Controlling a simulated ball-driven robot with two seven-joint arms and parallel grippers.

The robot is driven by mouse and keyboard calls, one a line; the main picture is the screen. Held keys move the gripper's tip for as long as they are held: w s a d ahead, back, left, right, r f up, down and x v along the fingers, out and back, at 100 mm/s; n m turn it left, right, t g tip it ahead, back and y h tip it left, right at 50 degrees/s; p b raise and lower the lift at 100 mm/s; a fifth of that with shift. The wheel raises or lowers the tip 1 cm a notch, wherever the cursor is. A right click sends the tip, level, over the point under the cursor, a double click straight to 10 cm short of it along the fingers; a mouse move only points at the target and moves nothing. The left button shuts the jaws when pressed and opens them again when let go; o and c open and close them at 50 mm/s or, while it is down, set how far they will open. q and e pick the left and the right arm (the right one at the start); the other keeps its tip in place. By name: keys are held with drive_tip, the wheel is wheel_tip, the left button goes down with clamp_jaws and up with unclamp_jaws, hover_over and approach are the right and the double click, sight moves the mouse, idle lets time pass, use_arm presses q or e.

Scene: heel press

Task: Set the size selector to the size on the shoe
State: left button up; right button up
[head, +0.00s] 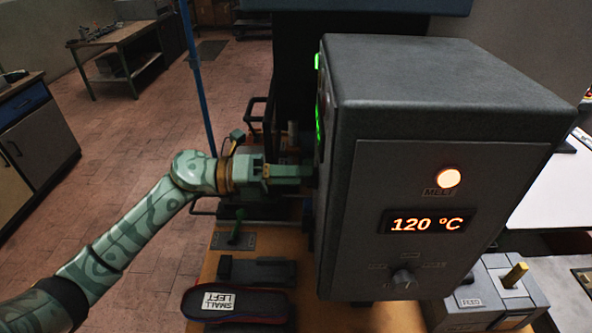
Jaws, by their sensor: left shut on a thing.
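A dark shoe part (260,305) lies on the orange bench at the lower middle, with a white label (218,301) reading "SMALL LEFT". My left gripper (303,172) reaches right to the left side of the grey control box (440,110). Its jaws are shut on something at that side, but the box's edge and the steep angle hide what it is. A round knob (403,278) sits low on the box's front, with small labels around it too blurred to read. I cannot tell which control is the size selector. My right gripper is not in view.
The box front has a lit round "MELT" lamp (448,178) and a display (426,222) reading "120 °C". Green lights (318,122) glow on its left side. A grey unit with a brass-coloured peg (515,274) stands at right. Open floor lies left.

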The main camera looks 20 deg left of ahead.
use_arm(q)
drive_tip(key=n+p, duration=0.3)
drive_tip(key=n, duration=0.1)
drive_tip(key=shift+f+n+p, duration=0.15)
drive_tip(key=shift+n+p, duration=0.7)
drive_tip(key=shift+n, duration=0.55)
drive_tip(key=o, duration=1)
drive_tip(key=b+v, duration=0.6)
drive_tip(key=v, duration=1)
drive_tip(key=shift+a, duration=0.25)
